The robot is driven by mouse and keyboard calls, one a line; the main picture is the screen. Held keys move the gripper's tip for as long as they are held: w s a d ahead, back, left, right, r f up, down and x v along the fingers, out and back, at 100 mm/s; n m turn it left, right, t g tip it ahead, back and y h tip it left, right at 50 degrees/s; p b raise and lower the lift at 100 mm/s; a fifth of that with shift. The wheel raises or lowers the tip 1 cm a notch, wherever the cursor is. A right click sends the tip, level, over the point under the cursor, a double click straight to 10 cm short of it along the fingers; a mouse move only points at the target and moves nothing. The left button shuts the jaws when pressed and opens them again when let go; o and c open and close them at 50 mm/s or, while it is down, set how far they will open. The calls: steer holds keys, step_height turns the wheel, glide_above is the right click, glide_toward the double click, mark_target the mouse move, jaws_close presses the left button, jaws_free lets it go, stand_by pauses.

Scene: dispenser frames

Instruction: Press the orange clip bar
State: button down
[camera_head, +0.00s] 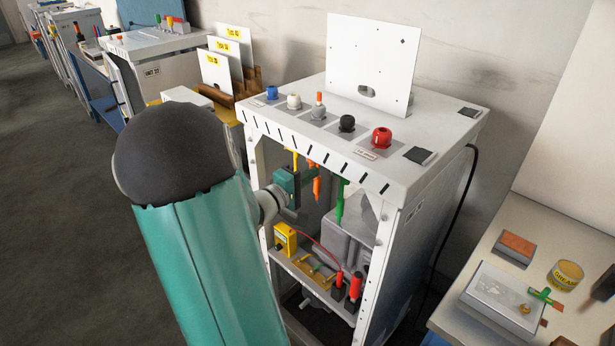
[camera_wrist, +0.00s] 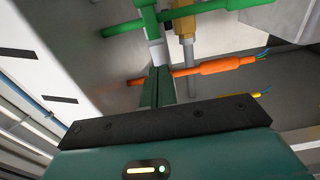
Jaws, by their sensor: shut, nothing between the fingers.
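The orange clip bar (camera_head: 317,185) hangs under the top panel of the white dispenser frame (camera_head: 405,200). In the wrist view the orange bar (camera_wrist: 225,67) runs across the picture, with its short left end showing on the other side of my fingers. My gripper (camera_head: 302,178) is inside the frame's upper opening, close beside the orange bar. In the wrist view its green fingers (camera_wrist: 160,75) are shut together and empty, and their tips overlap the bar's line. I cannot tell whether they touch it. The fingers hide part of the bar.
A green bar (camera_head: 340,203) hangs right of the orange one, and a yellow bar (camera_head: 295,160) hangs left. A grey box (camera_head: 347,240) and a shelf with a yellow device (camera_head: 285,238) are below. A table (camera_head: 525,225) with small items stands at right.

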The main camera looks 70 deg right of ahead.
steer(key=shift+s+d, duration=0.45)
steer(key=shift+s, duration=0.4)
steer(key=shift+a, duration=0.15)
stand_by(1.0)
